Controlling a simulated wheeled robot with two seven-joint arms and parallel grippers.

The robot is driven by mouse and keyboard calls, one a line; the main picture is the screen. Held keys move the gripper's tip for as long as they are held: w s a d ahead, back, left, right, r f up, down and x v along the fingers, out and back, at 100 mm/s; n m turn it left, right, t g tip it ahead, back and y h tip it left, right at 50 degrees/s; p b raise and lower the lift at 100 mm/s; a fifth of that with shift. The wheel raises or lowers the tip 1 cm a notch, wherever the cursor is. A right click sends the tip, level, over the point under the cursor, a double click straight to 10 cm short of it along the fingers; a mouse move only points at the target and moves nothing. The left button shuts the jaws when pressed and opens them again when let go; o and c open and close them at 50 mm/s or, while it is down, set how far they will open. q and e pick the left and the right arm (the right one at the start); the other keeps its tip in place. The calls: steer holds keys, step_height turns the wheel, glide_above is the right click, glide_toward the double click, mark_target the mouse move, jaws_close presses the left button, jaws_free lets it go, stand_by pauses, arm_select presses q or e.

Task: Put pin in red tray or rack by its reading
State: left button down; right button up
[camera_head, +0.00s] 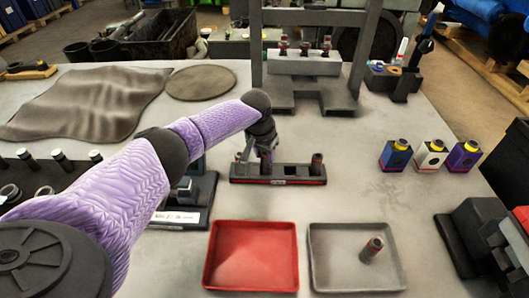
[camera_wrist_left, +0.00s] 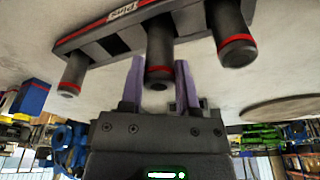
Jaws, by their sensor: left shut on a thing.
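The dark rack (camera_head: 290,181) with a red stripe stands at the middle of the table. Three dark pins with red bands stand in it in the left wrist view: a left pin (camera_wrist_left: 75,74), a middle pin (camera_wrist_left: 160,42) and a right pin (camera_wrist_left: 235,45). My left gripper (camera_wrist_left: 160,72) is shut on the middle pin, one purple finger on each side; its arm partly hides the rack in the head view. The red tray (camera_head: 250,285) is empty in front of the rack.
A dark device with a labelled plate (camera_head: 180,216) stands left of the rack. Several coloured bottles (camera_head: 432,156) stand at the right. A press-like frame (camera_head: 312,95) stands behind the rack. Dark blocks (camera_head: 478,235) lie at the right edge. Table between rack and bottles is clear.

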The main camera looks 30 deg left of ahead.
arm_select(q)
steer(key=shift+f, duration=0.15)
steer(key=shift+f, duration=0.3)
jaws_free()
stand_by(0.3)
steer(key=shift+r, duration=0.1)
step_height(320, 180, up, 8)
steer(key=p, duration=0.7)
steer(key=shift+f, duration=0.2)
steer(key=shift+r+p, duration=0.2)
steer(key=shift+p, duration=0.1)
steer(key=shift+f, duration=0.1)
